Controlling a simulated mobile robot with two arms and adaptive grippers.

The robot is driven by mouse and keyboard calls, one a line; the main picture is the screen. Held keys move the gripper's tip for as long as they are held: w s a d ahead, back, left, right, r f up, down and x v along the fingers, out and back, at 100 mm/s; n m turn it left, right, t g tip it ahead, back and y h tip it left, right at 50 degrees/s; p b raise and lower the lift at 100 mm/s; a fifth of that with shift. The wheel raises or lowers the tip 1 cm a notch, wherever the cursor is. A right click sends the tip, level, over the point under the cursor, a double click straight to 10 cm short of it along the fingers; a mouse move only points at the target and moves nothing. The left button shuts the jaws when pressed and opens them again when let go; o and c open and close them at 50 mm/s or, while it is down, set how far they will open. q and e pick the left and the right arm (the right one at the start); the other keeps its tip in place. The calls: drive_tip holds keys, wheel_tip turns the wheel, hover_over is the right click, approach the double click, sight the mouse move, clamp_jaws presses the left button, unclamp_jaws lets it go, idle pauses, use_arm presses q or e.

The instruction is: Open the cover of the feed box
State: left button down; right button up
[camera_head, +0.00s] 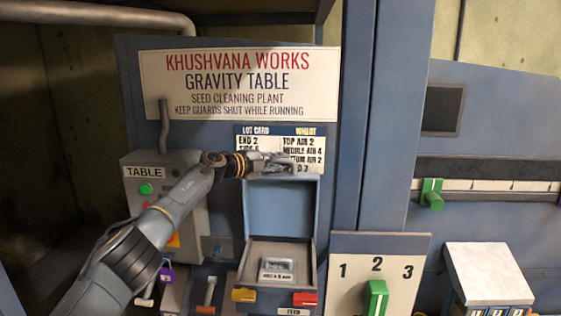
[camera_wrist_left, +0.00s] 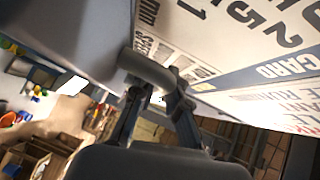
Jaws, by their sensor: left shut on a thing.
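The feed box (camera_head: 312,258) stands low in the middle of the head view, with a "FEED" label on its front. Its blue-grey cover (camera_head: 280,208) stands raised, roughly upright at the back, so the inside shows. A small block-like item (camera_head: 278,269) lies inside the box. My left gripper (camera_head: 282,161) is at the top edge of the cover, in front of the lot card. In the left wrist view its fingers (camera_wrist_left: 155,95) are shut on a grey rounded handle (camera_wrist_left: 146,67). My right gripper is not in view.
A lot card (camera_head: 305,142) hangs right behind the gripper. The "TABLE" control box (camera_head: 165,190) is at left. A panel numbered 1 to 3 (camera_head: 345,300) with a green lever (camera_head: 376,298) stands at right. Yellow (camera_head: 243,295) and red (camera_head: 304,299) tabs are on the box front.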

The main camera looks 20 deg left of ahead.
use_arm(q)
drive_tip(key=c, duration=1.7)
unclamp_jaws()
drive_tip(key=shift+r, duration=0.1)
drive_tip(key=shift+o, duration=0.4)
drive_tip(key=shift+s+d, duration=0.1)
drive_tip(key=shift+s, duration=0.05)
drive_tip(key=shift+s+a, duration=0.45)
drive_tip(key=v, duration=1)
drive_tip(key=shift+s+r, duration=0.15)
drive_tip(key=shift+s, duration=0.25)
